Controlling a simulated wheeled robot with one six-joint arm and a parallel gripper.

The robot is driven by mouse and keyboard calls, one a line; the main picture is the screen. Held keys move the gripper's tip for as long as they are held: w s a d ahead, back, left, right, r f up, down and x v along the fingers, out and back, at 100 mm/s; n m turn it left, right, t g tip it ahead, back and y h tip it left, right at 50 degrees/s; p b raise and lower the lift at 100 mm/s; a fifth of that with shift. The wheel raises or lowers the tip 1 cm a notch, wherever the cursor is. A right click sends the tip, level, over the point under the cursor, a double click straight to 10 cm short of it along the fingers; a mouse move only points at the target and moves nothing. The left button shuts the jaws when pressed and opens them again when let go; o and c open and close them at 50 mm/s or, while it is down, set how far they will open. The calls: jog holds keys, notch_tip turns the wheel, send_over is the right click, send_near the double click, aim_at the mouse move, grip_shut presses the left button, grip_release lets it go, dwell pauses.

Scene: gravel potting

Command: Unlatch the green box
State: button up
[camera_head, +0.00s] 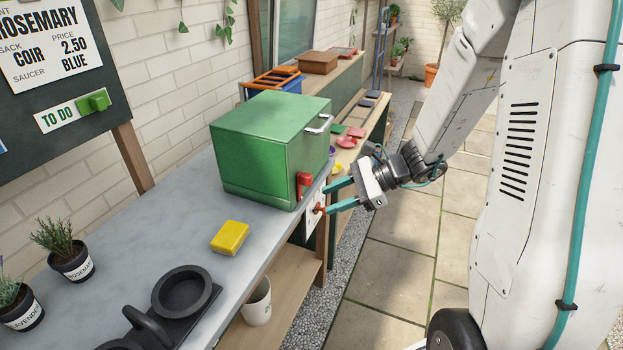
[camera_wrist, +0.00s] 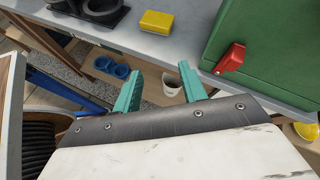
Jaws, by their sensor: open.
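The green box (camera_head: 262,150) stands on the grey bench top, with a metal handle (camera_head: 319,124) near the top of its right-hand side. A red latch (camera_head: 304,184) sits low on the box near its front corner. In the wrist view the green box (camera_wrist: 275,55) fills the upper right, and the red latch (camera_wrist: 230,58) is on its near face. My gripper (camera_head: 330,200) has two teal fingers, apart and empty, beside the bench edge just right of the latch. In the wrist view my gripper (camera_wrist: 160,88) is left of the latch and apart from it.
A white plate (camera_head: 314,222) with a red knob is on the bench side by my fingertips. A yellow block (camera_head: 230,237), dark round holders (camera_head: 180,292) and potted plants (camera_head: 72,262) are on the bench. A white pot (camera_head: 257,303) stands on the shelf below. Paving lies right.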

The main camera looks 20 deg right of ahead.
aim_at(312, 179)
jog(key=w+d+m+t+h, duration=0.2)
jog(key=w+d+m+t, duration=0.3)
jog(key=w+m, duration=0.25)
jog(key=x, duration=0.8)
jog(key=shift+w+a+f, duration=0.15)
jog(key=shift+a+f, duration=0.1)
grip_shut()
